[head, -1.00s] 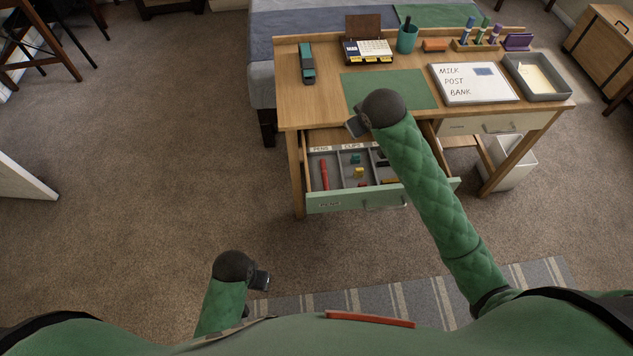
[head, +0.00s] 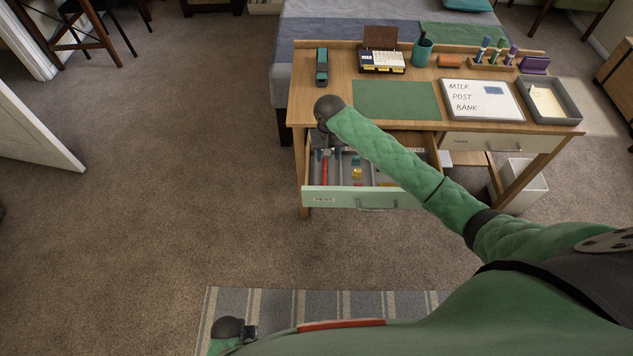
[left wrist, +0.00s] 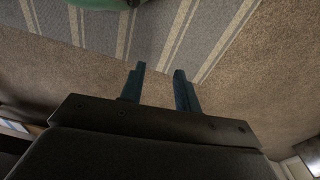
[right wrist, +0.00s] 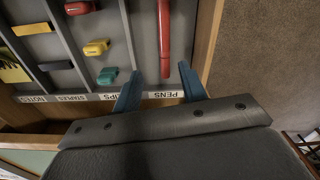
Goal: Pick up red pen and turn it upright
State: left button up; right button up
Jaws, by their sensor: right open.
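The red pen (right wrist: 164,40) lies lengthwise in the pens compartment of the open drawer (head: 335,197). In the head view, part of the pen (head: 326,165) shows just below my right gripper (head: 325,148). My right gripper is open and empty above the label end of that compartment. In the right wrist view its two blue fingers (right wrist: 160,82) are apart, with the pen beyond their tips and roughly in line with the gap. My left gripper (head: 250,331) is low over the rug, far from the desk. Its fingers (left wrist: 160,72) are apart with nothing between them.
Dividers (right wrist: 125,35) separate the pens from several red, yellow and green clips (right wrist: 96,47). The drawer's side wall (right wrist: 207,40) runs close beside the pen. Above are the desktop with a green blotter (head: 396,100), whiteboard (head: 482,99) and pen cup (head: 421,52).

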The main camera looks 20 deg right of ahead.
aim_at(325, 171)
jog(key=shift+s+m, duration=0.1)
jog(key=shift+m, duration=0.6)
jog(key=shift+f+m, duration=0.1)
jog(key=shift+m, duration=0.2)
notch_tip(325, 171, down, 2)
jog(key=shift+f+p, duration=0.1)
jog(key=shift+p, duration=0.2)
jog(key=f+p, duration=0.1)
jog(key=f, duration=0.1)
jog(key=a+f+p, duration=0.1)
jog(key=f, duration=0.1)
jog(key=shift+f, duration=0.3)
pick_arm(q)
notch_tip(325, 171, down, 7)
jog(key=a+t, duration=0.1)
jog(key=shift+a, duration=0.25)
pick_arm(e)
jog(key=shift+f, duration=0.4)
grip_shut()
